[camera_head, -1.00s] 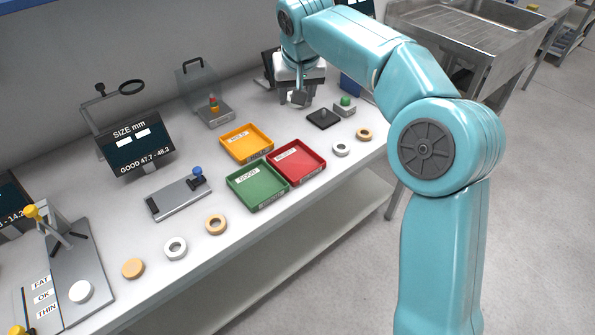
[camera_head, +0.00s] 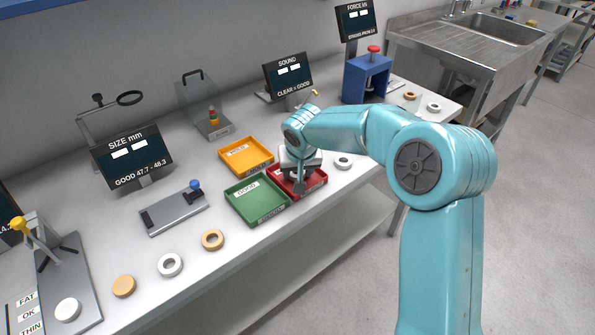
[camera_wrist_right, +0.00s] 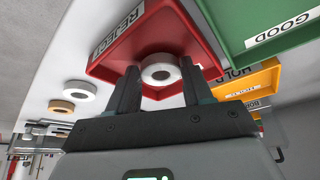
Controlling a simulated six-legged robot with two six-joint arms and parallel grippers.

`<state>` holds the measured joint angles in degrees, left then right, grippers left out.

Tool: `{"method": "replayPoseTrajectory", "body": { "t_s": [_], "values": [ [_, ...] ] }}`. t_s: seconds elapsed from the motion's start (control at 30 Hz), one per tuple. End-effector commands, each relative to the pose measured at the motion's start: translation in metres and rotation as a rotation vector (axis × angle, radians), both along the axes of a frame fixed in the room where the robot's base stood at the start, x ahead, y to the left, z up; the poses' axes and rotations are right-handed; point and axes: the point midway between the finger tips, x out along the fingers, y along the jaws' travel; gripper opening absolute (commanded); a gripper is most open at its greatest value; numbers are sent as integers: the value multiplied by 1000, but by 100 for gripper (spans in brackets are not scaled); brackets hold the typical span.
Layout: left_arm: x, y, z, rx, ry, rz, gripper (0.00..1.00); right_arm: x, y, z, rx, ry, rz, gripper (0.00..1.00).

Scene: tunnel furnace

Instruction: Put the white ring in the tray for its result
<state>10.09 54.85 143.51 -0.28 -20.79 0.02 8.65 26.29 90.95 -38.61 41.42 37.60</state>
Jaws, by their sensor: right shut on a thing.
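My right gripper (camera_head: 300,188) is over the red tray (camera_head: 318,186) in the head view. In the right wrist view the gripper (camera_wrist_right: 156,85) is shut on a white ring (camera_wrist_right: 160,66), which sits between the fingertips. The red tray, labelled REJECT (camera_wrist_right: 185,32), is right behind the ring. I cannot tell whether the ring touches its floor. The green tray (camera_head: 232,206), labelled GOOD, is to the left, and the orange HOLD tray (camera_head: 226,165) is behind it. The sound screen (camera_head: 288,75) reads "CLEAR = GOOD"; its result is too small to read. My left gripper is not in view.
Another white ring (camera_head: 343,161) lies right of the red tray. Tan ring (camera_head: 212,240) and white ring (camera_head: 170,265) lie in front of the green tray. A size screen (camera_head: 133,158) and a blue press (camera_head: 366,78) stand at the back. A sink is at far right.

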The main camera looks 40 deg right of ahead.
Motion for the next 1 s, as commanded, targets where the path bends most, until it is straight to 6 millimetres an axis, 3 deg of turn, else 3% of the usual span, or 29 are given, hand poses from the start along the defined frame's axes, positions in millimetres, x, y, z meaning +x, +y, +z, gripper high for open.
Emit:
{"method": "replayPoseTrajectory", "body": {
  "t_s": [0.4, 0.43, 0.5, 0.8, 1.0],
  "values": [
    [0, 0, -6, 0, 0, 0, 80, 0, 0, -7, 0, -1, 0, 20],
    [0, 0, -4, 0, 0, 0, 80, 0, 0, -6, 0, -1, 0, 57],
    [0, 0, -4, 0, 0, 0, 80, 0, 0, -5, 0, -1, 0, 76],
    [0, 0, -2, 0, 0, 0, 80, 0, 0, -4, 0, 0, 0, 76],
    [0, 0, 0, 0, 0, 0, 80, -8, 4, 22, -2, -6, 0, 76]
  ]
}}
